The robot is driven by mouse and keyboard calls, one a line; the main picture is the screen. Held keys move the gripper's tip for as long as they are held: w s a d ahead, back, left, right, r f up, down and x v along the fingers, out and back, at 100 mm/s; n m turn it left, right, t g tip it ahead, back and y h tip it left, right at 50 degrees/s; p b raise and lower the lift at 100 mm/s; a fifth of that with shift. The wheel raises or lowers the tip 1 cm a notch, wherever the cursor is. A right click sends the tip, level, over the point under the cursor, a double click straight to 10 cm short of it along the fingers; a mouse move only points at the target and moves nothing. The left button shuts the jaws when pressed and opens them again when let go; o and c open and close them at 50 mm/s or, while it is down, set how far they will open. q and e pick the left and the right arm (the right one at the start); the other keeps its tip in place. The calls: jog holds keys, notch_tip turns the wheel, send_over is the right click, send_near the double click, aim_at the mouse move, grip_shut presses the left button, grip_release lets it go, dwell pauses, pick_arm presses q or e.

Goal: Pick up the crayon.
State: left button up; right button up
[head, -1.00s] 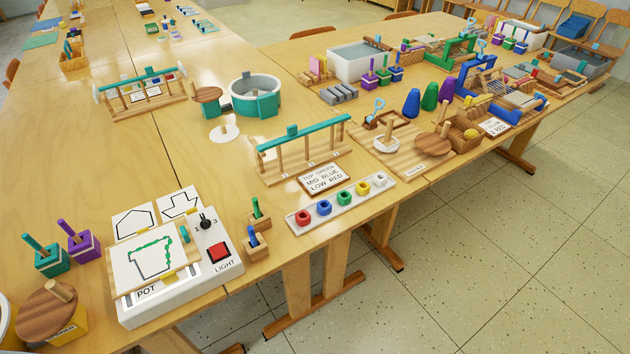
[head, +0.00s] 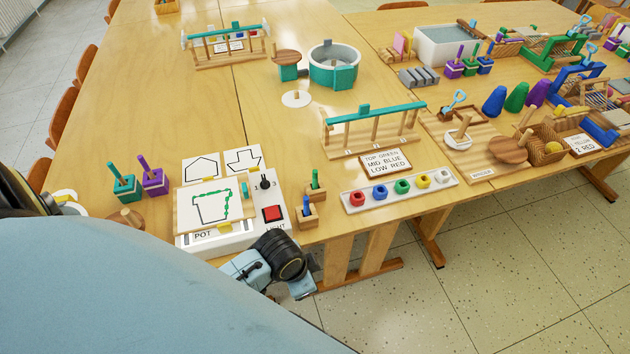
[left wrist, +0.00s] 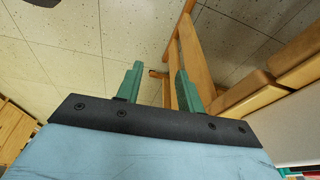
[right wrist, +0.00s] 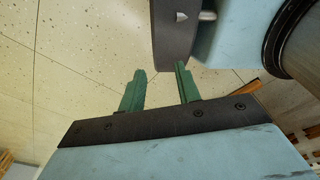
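Several crayon-like sticks show in the head view; which is the task's crayon is unclear. A short teal stick (head: 245,191) lies on the right edge of the drawing board (head: 182,214) on the light box (head: 215,241). A green stick (head: 315,179) and a blue stick (head: 306,204) stand upright in small wooden blocks right of the box.
A tray of coloured rings (head: 398,191), a sign (head: 386,163) and a teal-topped rack (head: 372,132) stand to the right. The table's front edge runs just beyond my blue arm parts. Bare tabletop (head: 140,100) lies behind the box.

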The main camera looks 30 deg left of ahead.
pick_arm(q)
jog(key=w+d+r+m, duration=0.2)
jog(key=w+r+m, duration=0.2)
jog(key=r, duration=0.1)
notch_tip(320, 180, up, 18)
jog(key=m+g+y, duration=0.1)
jog(key=m+g, duration=0.2)
jog(key=m, duration=1.6)
send_over(315, 171)
notch_tip(315, 171, down, 7)
jog(key=shift+w+a+r, duration=0.1)
jog(key=shift+a+r, duration=0.05)
jog(key=shift+f+b, duration=0.3)
jog(key=shift+f, duration=0.4)
notch_tip(315, 171, down, 4)
jog(key=shift+f+b, duration=0.2)
jog(key=shift+b, duration=0.2)
grip_shut()
pick_arm(e)
jog(key=shift+s+d+f, duration=0.5)
jog(key=shift+d+f, duration=0.05)
jog(key=shift+f, duration=0.1)
